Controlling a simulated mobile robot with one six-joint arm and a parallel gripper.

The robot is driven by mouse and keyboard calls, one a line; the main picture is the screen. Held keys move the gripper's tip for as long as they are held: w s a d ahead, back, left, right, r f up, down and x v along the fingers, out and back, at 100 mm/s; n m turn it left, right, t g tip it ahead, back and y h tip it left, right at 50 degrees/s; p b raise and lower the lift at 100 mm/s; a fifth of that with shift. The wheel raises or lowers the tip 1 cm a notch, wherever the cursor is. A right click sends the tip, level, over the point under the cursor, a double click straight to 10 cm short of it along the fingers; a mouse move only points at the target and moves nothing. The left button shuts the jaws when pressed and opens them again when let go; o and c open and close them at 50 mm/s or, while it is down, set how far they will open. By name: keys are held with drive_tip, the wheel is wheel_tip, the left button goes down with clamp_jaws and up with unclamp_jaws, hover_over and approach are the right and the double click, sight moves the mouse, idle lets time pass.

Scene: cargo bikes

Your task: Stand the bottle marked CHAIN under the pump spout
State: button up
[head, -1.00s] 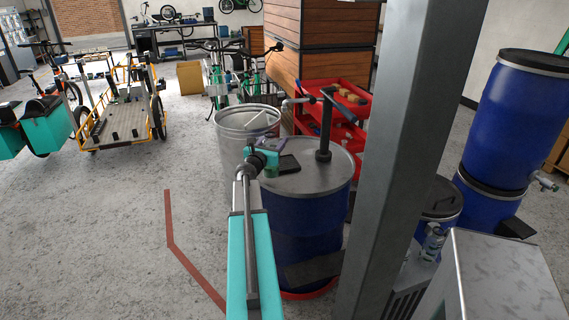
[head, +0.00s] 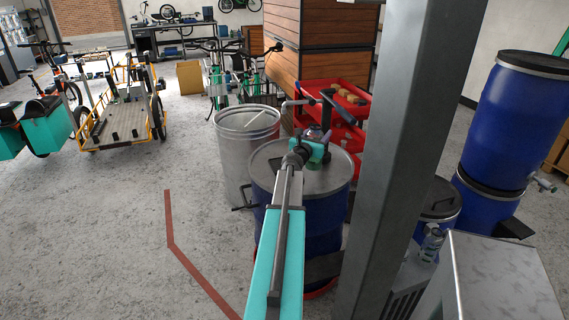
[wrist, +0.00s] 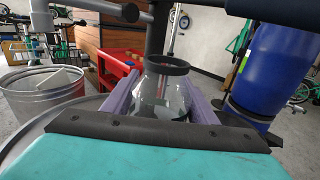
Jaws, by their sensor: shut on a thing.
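My gripper (wrist: 162,101) has purple fingers on both sides of a clear bottle (wrist: 166,86) with a dark neck ring, shut on it upright. No CHAIN marking is readable. In the head view my gripper (head: 316,140) is above the drum lid, in front of the pump post, and mostly hides the bottle. The pump (head: 326,106) stands on the blue drum (head: 329,222); its spout (head: 290,102) reaches left. In the wrist view the pump post (wrist: 155,40) rises just behind the bottle, with the spout pipe (wrist: 41,18) off to the left.
An open metal bin (head: 236,150) stands left of the drum and a red tool trolley (head: 345,133) behind it. A grey pillar (head: 400,150) rises close on the right. More blue drums (head: 508,120) stand beyond it.

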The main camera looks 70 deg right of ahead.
drive_tip(key=w+d+f+p, duration=0.1)
drive_tip(key=w+d+p, duration=0.3)
drive_tip(key=w, duration=0.9)
drive_tip(key=shift+w+d+f, duration=0.15)
drive_tip(key=shift+w+d, duration=0.25)
drive_tip(key=shift+d, duration=0.2)
drive_tip(key=f, duration=0.1)
drive_tip(key=f+p, duration=0.1)
drive_tip(key=w+f, duration=0.1)
drive_tip(key=shift+w+d+f+p, duration=0.1)
drive_tip(key=shift+d+f+p, duration=0.15)
drive_tip(key=shift+f+p, duration=0.15)
drive_tip(key=shift+f, duration=0.15)
drive_tip(key=o, duration=1.6)
drive_tip(key=shift+o, duration=0.2)
drive_tip(key=shift+r, duration=0.2)
